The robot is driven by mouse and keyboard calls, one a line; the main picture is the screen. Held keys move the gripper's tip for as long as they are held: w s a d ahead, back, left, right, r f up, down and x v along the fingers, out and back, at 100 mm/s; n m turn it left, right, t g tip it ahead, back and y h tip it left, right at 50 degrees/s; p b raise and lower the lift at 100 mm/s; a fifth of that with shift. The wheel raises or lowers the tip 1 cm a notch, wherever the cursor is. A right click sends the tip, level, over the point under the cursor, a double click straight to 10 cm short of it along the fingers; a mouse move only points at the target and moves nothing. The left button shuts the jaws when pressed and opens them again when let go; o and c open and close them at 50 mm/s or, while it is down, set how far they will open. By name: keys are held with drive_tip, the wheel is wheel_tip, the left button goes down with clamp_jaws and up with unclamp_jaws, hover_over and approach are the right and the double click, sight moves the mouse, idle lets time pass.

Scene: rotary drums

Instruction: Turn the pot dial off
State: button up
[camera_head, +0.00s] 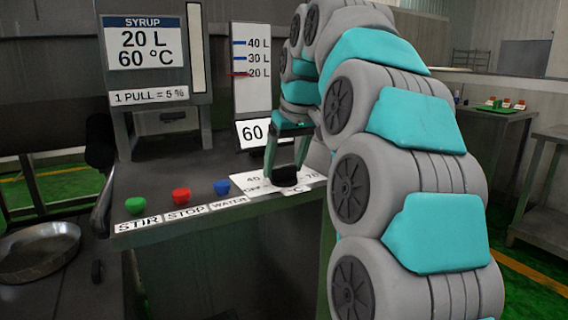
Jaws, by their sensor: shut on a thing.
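The pot dial (286,177) is a black knob on a white scale plate (252,184) at the right end of the counter's front edge. The plate shows "40", "70", "°C" and a partly covered "OFF". My gripper (287,172) points down from above with its dark green fingers on either side of the knob, shut on it. The fingers and arm hide part of the knob and scale, so I cannot tell where the dial points. A display reading "60" (252,133) stands behind the dial, partly hidden by my arm.
Green (136,205), red (181,195) and blue (222,186) buttons stand left of the dial, labelled STIR, STOP and WATER. A syrup sign (145,43) and a level gauge (251,70) rise behind. A round metal pan (38,252) is at lower left.

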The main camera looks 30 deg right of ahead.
idle(0.3)
drive_tip(key=o, duration=1.2)
drive_tip(key=shift+o, duration=0.2)
